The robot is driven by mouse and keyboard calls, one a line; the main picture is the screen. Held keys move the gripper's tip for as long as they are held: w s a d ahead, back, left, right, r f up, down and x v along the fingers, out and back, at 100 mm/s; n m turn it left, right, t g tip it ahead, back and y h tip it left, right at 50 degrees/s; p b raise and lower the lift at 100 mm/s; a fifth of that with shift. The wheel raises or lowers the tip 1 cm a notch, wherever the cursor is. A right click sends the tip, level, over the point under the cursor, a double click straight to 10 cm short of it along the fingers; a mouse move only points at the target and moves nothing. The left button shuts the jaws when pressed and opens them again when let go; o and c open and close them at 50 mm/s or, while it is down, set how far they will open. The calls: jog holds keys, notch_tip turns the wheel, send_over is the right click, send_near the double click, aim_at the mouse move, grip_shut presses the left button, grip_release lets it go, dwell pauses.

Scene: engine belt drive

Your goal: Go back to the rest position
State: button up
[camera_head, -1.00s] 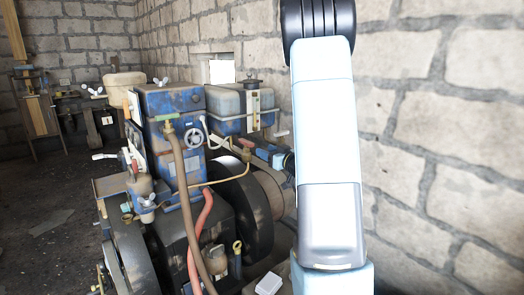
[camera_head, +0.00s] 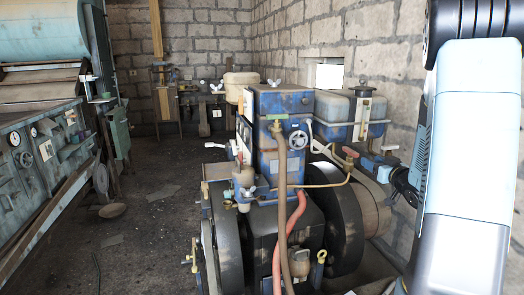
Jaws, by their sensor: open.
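My arm (camera_head: 468,150), pale blue and grey with a black ribbed joint, rises along the right side of the head view. My gripper cannot be made out; the end of the arm is not shown clearly. The blue engine (camera_head: 280,125) stands right of the middle, with a brown hose and a red hose down its front. A dark flywheel (camera_head: 345,228) is on its right side and another dark wheel (camera_head: 226,240) on its left.
A teal machine (camera_head: 20,170) with gauges and a large drum (camera_head: 45,32) stands at the left. A blue-grey tank (camera_head: 345,112) is behind the engine, near the stone wall (camera_head: 385,45).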

jog(key=s+a+r+m+g+h, duration=0.3)
jog(key=s+a+r+g+h, duration=0.2)
jog(key=s+a+r, duration=0.3)
jog(key=s+a+g+y, duration=0.1)
jog(key=s+a+g, duration=0.2)
jog(key=s, duration=0.9)
jog(key=s+a+g+y, duration=0.1)
jog(key=s+a+g, duration=0.2)
jog(key=s+a, duration=0.6)
jog(key=s, duration=0.3)
jog(key=shift+s+r+n+g, duration=0.3)
jog(key=shift+s+r+n, duration=0.05)
jog(key=shift+s+n, duration=0.05)
